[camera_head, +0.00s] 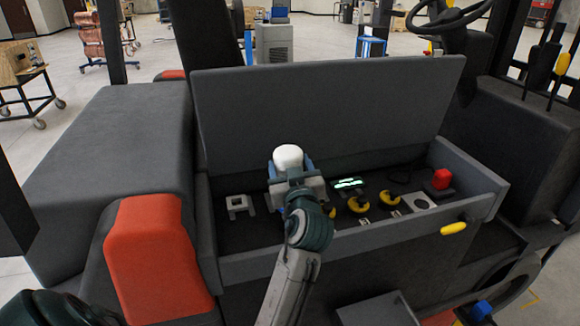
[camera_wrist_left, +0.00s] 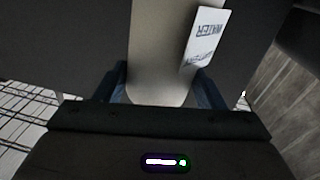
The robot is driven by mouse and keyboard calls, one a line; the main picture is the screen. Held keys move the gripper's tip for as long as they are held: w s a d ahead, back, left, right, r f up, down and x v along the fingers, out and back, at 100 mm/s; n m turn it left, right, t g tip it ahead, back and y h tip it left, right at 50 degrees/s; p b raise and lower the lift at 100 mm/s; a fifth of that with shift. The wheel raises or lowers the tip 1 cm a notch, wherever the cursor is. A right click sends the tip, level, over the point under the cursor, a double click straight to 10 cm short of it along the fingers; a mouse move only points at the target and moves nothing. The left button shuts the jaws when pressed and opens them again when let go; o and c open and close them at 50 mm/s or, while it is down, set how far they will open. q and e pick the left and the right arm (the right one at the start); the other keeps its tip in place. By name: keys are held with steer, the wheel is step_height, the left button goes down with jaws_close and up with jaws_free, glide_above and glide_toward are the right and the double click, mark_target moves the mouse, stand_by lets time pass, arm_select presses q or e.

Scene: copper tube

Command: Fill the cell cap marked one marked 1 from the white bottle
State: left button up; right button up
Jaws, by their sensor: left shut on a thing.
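The white bottle (camera_head: 289,157) stands above the open tray of the machine, held in my left gripper (camera_head: 291,172). In the left wrist view the bottle (camera_wrist_left: 160,55) is between the two blue fingers of the gripper (camera_wrist_left: 161,88). Its label, reading WATER, appears upside down. My right gripper is not in view.
The grey lid (camera_head: 325,105) stands raised behind the tray. The tray also holds a small lit display (camera_head: 348,183), a red part (camera_head: 442,179) and a grey bracket (camera_head: 239,205). A red-orange block (camera_head: 152,258) stands at left.

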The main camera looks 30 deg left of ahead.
arm_select(q)
steer(key=shift+s+b, duration=0.1)
steer(key=shift+b, duration=0.3)
stand_by(0.7)
steer(key=shift+f+b, duration=1.25)
steer(key=shift+b, duration=0.05)
steer(key=shift+f, duration=0.1)
steer(key=shift+s+d+f+b, duration=0.15)
steer(key=shift+f+b, duration=0.1)
steer(key=shift+b, duration=0.05)
stand_by(1.9)
steer(key=shift+r, duration=0.15)
stand_by(0.3)
